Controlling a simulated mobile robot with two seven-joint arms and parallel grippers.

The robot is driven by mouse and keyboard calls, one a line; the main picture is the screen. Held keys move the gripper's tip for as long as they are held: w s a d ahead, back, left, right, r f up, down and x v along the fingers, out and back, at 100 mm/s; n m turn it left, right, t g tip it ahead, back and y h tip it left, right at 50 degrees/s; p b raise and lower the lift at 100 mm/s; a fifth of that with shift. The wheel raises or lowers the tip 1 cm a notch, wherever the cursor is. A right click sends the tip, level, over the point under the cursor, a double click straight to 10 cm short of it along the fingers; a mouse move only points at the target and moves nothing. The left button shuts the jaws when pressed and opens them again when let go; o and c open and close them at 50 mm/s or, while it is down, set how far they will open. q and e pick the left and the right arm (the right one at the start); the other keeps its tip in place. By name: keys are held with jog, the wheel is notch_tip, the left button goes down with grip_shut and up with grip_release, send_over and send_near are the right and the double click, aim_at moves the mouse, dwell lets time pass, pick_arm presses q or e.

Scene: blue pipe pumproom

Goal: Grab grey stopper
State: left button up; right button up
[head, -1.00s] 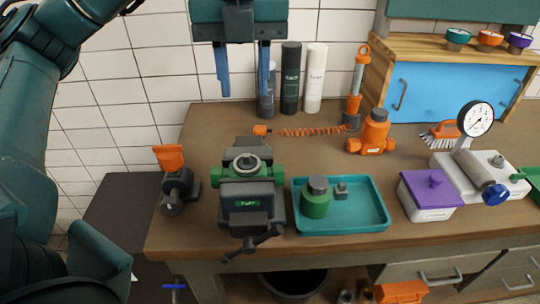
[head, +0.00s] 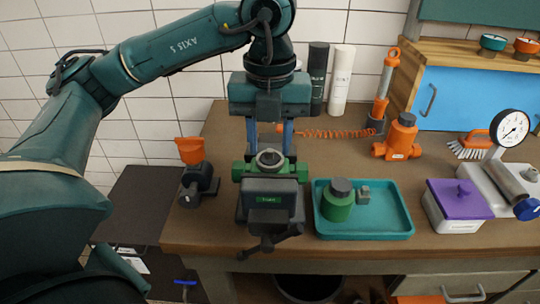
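A small grey stopper-like piece (head: 363,193) sits in the teal tray (head: 400,226), right of a green jar (head: 337,208) with a dark grey lid (head: 341,186). I cannot tell for certain which of these grey parts is the stopper. A dark vise (head: 272,215) with green sides stands left of the tray, with a pale grey ring around a dark centre (head: 269,158) at its top. My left gripper (head: 269,150) points down over the vise top, its blue fingers apart on either side of the ring. Its fingertips are partly hard to make out. My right gripper is out of view.
An orange-and-black tool (head: 197,172) stands left of the vise. A white box with a purple lid (head: 459,198) and a gauge (head: 511,127) stand right.

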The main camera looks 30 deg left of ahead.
pick_arm(q)
jog(key=shift+f, duration=0.65)
grip_shut()
